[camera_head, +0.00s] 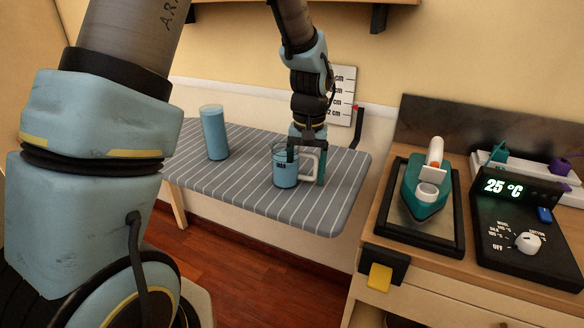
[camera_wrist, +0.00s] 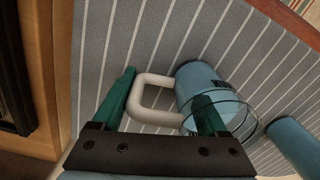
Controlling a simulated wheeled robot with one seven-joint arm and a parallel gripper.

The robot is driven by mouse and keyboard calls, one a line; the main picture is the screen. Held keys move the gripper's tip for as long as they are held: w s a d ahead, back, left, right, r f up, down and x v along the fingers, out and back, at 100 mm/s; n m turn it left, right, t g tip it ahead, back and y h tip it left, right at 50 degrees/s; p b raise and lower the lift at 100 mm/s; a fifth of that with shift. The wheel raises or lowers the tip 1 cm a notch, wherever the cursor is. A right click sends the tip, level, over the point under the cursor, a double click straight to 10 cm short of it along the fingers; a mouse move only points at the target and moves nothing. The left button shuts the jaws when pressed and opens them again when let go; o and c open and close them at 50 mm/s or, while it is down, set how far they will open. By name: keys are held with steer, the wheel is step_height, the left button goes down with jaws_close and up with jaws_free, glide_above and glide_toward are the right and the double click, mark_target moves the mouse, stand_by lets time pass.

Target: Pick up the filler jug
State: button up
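The filler jug (camera_head: 285,172) stands upright on the striped ironing board (camera_head: 240,200). It is clear, holds blue liquid and has a white handle on its right side. My gripper (camera_head: 306,166) points down over it with its fingers apart. In the wrist view, the jug (camera_wrist: 197,82) is seen from above, and its white handle (camera_wrist: 141,101) lies between the two teal fingers of my gripper (camera_wrist: 166,86). The right finger overlaps the jug's rim; I cannot tell whether it is inside the jug. The left finger is just outside the handle.
A blue cylinder (camera_head: 215,133) stands on the board to the left of the jug. At right, a counter holds a teal iron (camera_head: 427,190) on a black-framed tray and a control box (camera_head: 525,225) reading 25 °C. A measuring scale (camera_head: 342,97) is on the wall behind.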

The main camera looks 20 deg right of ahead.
mark_target(306, 154)
jaws_close()
stand_by(0.3)
steer(key=shift+r, duration=0.1)
stand_by(0.4)
steer(key=shift+r+b, duration=0.75)
steer(key=shift+r, duration=3.95)
steer(key=shift+s+d+r, duration=0.1)
steer(key=shift+r, duration=0.05)
